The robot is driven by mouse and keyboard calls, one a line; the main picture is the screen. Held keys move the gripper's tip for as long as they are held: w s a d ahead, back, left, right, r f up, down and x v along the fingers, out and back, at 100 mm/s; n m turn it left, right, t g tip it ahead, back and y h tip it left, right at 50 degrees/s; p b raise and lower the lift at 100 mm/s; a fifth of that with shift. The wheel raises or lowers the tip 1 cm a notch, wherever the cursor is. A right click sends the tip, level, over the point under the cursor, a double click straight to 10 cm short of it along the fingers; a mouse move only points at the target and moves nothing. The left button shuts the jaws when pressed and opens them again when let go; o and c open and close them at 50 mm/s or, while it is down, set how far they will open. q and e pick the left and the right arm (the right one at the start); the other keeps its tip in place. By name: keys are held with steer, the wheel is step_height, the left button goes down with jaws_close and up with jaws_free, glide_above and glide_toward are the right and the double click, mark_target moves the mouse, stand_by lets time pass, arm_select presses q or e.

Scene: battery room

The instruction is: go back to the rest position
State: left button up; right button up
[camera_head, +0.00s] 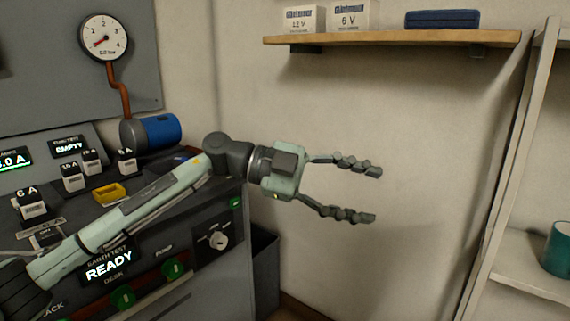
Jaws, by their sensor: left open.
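My left gripper (372,194) is open and empty. Its two dark fingers are spread apart and point right, with only the bare wall behind them. My left arm comes in from the lower left and crosses in front of the control panel. The arm hides part of the panel's middle. My right gripper is outside the view.
The control panel (208,262) fills the left side, with several fuses, a yellow part (108,194) and a blue cylinder (158,132). A round gauge (103,38) hangs above. A wooden shelf (400,39) holds boxes. A rack (512,160) with a teal cup (558,250) stands right.

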arm_select(q)
steer(key=w+a+f+n+t+h, duration=0.25)
steer(key=w+a+n+t, duration=0.65)
steer(key=n+t, duration=0.75)
steer(key=w+a+f+n+t+y, duration=0.15)
steer(key=a+f+n+y, duration=0.25)
steer(key=a+f+y, duration=0.45)
steer(key=w+a+f+n+t+y, duration=0.15)
steer(key=a+f+n+y, duration=0.4)
steer(key=f, duration=0.65)
steer(key=s+a+f+n+g+y, duration=0.1)
steer(key=s+a+f+g+y, duration=0.1)
steer(key=s+a+f, duration=0.4)
steer(key=s+a+f+g+y, duration=0.1)
steer(key=s+f+g, duration=0.1)
steer(key=s+f, duration=0.35)
steer(key=s+a+f+n+g+y, duration=0.1)
steer(key=s+a+f+g+y, duration=0.2)
steer(key=f, duration=0.5)
steer(key=s+a+f+g, duration=0.3)
steer(key=s+f, duration=0.2)
steer(key=s, duration=0.5)
steer(key=s+a+f+g, duration=0.3)
steer(key=s+f, duration=0.2)
steer(key=s, duration=0.5)
steer(key=shift+s+f+h, duration=0.25)
steer(key=shift+f+h, duration=0.1)
